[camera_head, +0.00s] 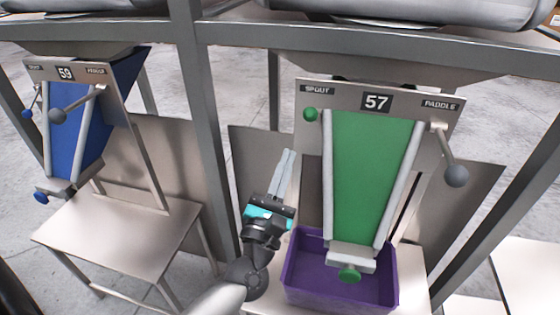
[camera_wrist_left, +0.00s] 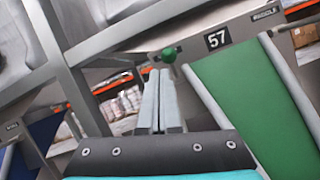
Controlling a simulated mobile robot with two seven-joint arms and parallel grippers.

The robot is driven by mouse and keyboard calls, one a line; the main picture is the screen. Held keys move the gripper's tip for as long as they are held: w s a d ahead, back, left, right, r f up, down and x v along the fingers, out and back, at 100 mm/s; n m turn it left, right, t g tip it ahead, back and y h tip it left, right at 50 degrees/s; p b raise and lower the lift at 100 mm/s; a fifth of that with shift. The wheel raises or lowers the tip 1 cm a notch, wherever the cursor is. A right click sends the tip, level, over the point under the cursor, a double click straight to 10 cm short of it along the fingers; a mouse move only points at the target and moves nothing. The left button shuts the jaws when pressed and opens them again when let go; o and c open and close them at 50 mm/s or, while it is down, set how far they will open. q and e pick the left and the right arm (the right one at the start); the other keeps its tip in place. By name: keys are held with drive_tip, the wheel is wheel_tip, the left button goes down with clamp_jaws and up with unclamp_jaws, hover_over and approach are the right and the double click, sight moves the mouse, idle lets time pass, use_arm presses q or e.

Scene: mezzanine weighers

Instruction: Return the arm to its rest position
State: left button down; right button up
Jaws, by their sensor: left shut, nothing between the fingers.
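My left gripper (camera_head: 284,176) is shut and empty. It points up in the head view, just left of the green chute of weigher 57 (camera_head: 370,175). In the left wrist view its two fingers (camera_wrist_left: 160,100) lie side by side, with a green knob (camera_wrist_left: 169,54) behind their tips. That spout knob (camera_head: 310,114) also shows in the head view, up and right of the fingers. My right gripper is in neither view.
A purple crate (camera_head: 290,275) stands below the green chute, close right of my left wrist. A paddle lever (camera_head: 456,175) hangs at right. Weigher 59 with a blue chute (camera_head: 75,130) and a bare table (camera_head: 120,232) stand left. A grey post (camera_head: 205,120) rises between.

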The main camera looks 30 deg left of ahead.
use_arm(q)
drive_tip(key=s+d+f+m+g+h+b, duration=0.1)
drive_tip(key=s+f+m+g+h+b, duration=0.15)
drive_tip(key=f+m, duration=0.85)
drive_tip(key=s+d+f+m+g+h+b, duration=0.15)
drive_tip(key=f+g+b, duration=0.25)
drive_tip(key=f, duration=1.4)
drive_tip(key=s+d+f+m+g+h+b, duration=0.1)
drive_tip(key=s+f+m+g+b, duration=0.15)
drive_tip(key=f+m, duration=0.9)
drive_tip(key=s+f+m+g+b, duration=0.3)
drive_tip(key=s+f, duration=0.5)
drive_tip(key=f, duration=0.4)
drive_tip(key=s+f+m+g+b, duration=0.2)
drive_tip(key=s+f+g+b, duration=0.15)
drive_tip(key=s+f, duration=0.65)
drive_tip(key=s+a+f+m+g+y+b, duration=0.1)
drive_tip(key=s+f+m+g, duration=0.4)
drive_tip(key=s+f, duration=0.6)
drive_tip(key=s+a+m+b, duration=0.1)
drive_tip(key=s+m, duration=0.1)
drive_tip(key=s, duration=0.2)
drive_tip(key=shift+f+g+y+b, duration=0.15)
drive_tip(key=shift+g+y+b, duration=0.2)
drive_tip(key=shift+y+b, duration=0.05)
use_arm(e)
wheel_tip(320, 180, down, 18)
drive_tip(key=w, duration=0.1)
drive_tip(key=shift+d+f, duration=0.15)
